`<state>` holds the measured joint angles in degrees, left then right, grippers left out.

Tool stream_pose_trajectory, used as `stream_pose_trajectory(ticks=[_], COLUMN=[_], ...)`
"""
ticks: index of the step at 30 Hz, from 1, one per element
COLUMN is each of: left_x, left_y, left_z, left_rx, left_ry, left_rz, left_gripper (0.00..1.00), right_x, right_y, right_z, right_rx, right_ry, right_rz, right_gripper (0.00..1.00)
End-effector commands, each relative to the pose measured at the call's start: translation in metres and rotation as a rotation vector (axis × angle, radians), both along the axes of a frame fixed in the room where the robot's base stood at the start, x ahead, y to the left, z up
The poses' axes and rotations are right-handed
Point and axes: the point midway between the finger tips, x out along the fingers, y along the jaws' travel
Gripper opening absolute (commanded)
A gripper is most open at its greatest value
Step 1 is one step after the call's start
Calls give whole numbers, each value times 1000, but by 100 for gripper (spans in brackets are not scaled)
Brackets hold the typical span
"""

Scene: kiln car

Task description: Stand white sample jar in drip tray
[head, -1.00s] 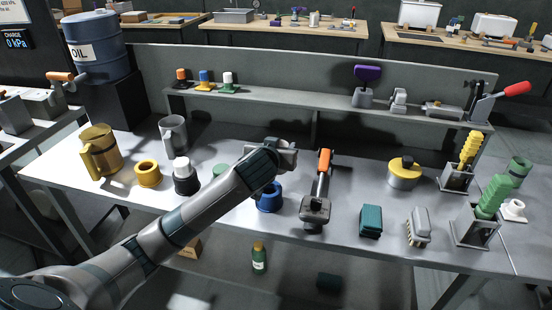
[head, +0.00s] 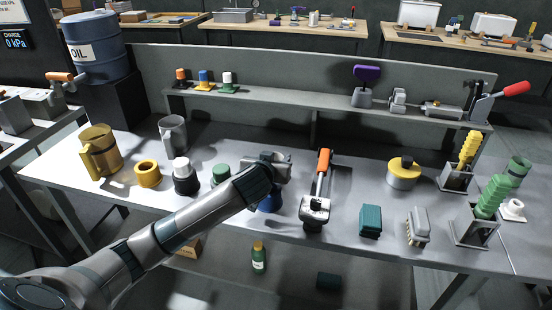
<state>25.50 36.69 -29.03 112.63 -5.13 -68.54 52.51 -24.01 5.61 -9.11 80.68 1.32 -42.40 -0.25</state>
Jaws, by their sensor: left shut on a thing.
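A jar with a white top (head: 181,164) and a dark lower part stands upright on the bench, left of my left gripper. It is the only white-topped jar I can make out on the bench. My left gripper (head: 268,176) is shut over the middle of the bench, above a blue round holder (head: 268,203). The gripper hides the holder's top and whatever is between its fingers. I cannot tell whether the held thing touches the holder. I cannot make out which thing is the drip tray. My right gripper is not in view.
A green-topped jar (head: 221,173) stands close to my left forearm. A yellow ring holder (head: 147,173), a gold mug (head: 102,153) and a grey mug (head: 173,134) are to the left. An orange-handled clamp (head: 318,190) stands just right of the gripper. The back shelf (head: 300,102) bears small items.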

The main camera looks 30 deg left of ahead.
Motion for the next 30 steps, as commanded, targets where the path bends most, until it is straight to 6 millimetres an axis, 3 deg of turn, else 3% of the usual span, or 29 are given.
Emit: stream_pose_trajectory(ticks=[11, 12, 14, 26, 30], left_x=[0, 0, 0, 0, -8], left_y=[0, 0, 0, 0, -3], left_z=[-4, -3, -3, 2, 3], left_rx=[0, 1, 1, 1, -1], left_ry=[0, 0, 0, -1, 0], left_rz=[0, 0, 0, -1, -2], left_gripper=[19, 53, 62, 62, 62], right_x=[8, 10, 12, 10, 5], right_y=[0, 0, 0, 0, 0], right_z=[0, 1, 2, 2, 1], right_rx=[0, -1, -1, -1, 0], right_ry=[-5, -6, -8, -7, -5], right_rz=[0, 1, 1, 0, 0], right_gripper=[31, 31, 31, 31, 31])
